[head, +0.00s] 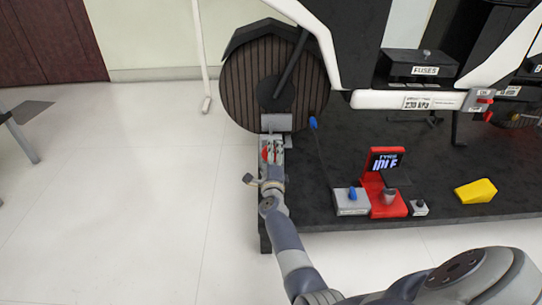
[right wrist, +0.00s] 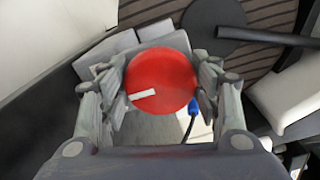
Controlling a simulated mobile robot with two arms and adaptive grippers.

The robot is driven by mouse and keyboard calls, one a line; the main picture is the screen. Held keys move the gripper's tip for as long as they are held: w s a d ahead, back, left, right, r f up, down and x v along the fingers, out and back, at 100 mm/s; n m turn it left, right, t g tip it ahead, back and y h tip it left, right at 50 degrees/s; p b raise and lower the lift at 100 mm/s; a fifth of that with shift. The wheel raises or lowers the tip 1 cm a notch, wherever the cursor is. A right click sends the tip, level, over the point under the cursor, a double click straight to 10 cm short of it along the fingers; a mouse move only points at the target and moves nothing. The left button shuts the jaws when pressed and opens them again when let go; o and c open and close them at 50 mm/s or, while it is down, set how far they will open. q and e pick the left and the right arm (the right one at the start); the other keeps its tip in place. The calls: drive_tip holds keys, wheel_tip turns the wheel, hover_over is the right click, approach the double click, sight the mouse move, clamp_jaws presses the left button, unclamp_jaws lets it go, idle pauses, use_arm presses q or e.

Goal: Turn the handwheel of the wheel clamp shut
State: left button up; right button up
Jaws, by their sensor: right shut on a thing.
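The red handwheel (head: 265,154) of the wheel clamp is mostly hidden by my right gripper (head: 272,168) in the head view. In the right wrist view the handwheel (right wrist: 160,75) is a round red disc with a white mark on its left part, pointing left. The fingers of my right gripper (right wrist: 161,88) close on its rim from both sides. The grey wheel clamp (head: 277,123) sits at the bottom of the dark ribbed wheel (head: 240,88). How far its jaw is closed cannot be told. My left gripper is not in view.
A dark platform (head: 480,155) carries the rig. To the right stand a red tyre unit (head: 388,203) with a screen reading IDLE, a grey box (head: 349,207) with a blue knob, and a yellow wedge (head: 476,191). A blue-ended hose (head: 314,124) hangs beside the wheel.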

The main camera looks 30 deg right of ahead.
idle(0.3)
drive_tip(key=o, duration=0.9)
drive_tip(key=shift+o, duration=0.8)
